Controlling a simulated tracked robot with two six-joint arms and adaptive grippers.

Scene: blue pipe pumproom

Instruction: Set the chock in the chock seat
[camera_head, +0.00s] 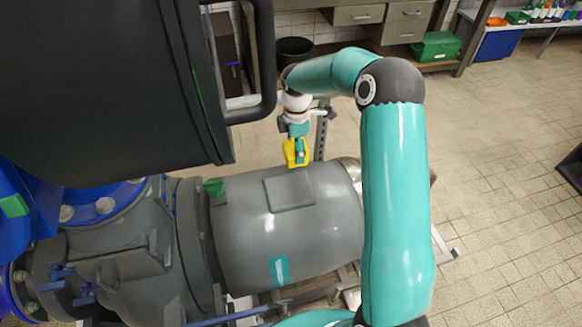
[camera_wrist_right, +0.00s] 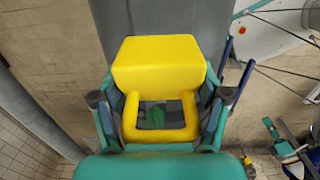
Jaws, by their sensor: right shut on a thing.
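The yellow chock (camera_head: 290,153) is in my right gripper (camera_head: 298,143), above the far side of the grey motor body in the head view. In the right wrist view the chock (camera_wrist_right: 158,62) shows as a solid block with a square loop below it. The right gripper's fingers (camera_wrist_right: 160,112) are closed on the two sides of that loop. Something dark with a green patch shows through the loop. I cannot make out the chock seat for certain in either view. My left gripper is not in view.
The grey motor body (camera_head: 290,225) lies below the right gripper, joined to grey and blue pipework (camera_head: 110,265) at left. A large dark cabinet-like body with a handle (camera_head: 265,60) fills the upper left.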

